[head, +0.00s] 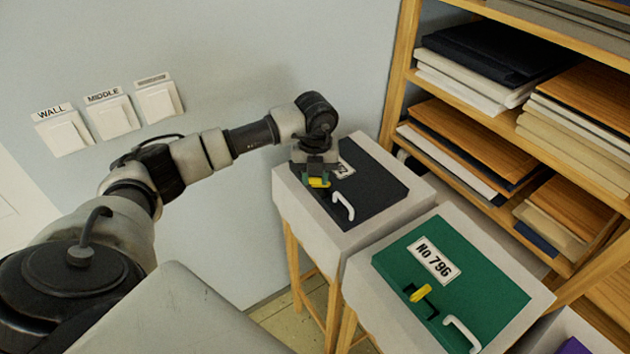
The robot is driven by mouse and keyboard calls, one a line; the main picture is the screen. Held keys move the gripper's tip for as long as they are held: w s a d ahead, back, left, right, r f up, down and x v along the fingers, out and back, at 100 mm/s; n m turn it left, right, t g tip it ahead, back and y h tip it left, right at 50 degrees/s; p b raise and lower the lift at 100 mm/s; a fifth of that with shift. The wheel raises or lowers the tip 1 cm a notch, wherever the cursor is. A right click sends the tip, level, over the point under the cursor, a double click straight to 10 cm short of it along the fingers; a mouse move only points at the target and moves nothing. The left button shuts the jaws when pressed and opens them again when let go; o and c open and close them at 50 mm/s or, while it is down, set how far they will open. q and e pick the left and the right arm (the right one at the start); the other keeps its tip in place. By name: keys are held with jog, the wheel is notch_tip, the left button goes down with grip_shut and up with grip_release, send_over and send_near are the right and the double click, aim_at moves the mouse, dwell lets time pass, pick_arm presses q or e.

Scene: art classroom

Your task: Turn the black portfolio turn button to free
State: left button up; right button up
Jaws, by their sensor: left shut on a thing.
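The black portfolio (370,196) lies on a pale-topped stand in the middle of the head view. It has a white handle (345,207) at its front edge and a white number label, partly covered by my arm. Its yellow turn button (319,183) shows just below my left gripper (317,178). My left gripper points down over the portfolio's left part and is shut on the turn button. The fingers hide most of the button, so I cannot tell its exact angle. My right gripper is not in view.
A green portfolio (477,264) marked No 796, with its own yellow button (421,292) and white handle, lies on a stand at the right front. A wooden shelf (396,80) with boards stands behind at right. Switches labelled WALL (65,134) and MIDDLE (112,116) are on the wall.

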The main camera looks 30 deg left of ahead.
aim_at(315, 178)
pick_arm(q)
jog(key=m+b, duration=0.4)
jog(key=m, duration=0.2)
jog(key=shift+f, duration=0.1)
jog(key=m+b, duration=0.2)
jog(key=m, duration=0.3)
jog(key=shift+b, duration=0.35)
jog(key=shift+m, duration=0.3)
jog(key=o, duration=0.9)
jog(key=shift+r, duration=0.2)
notch_tip(315, 178, up, 11)
jog(key=shift+f+b, duration=0.15)
jog(key=shift+b, duration=0.65)
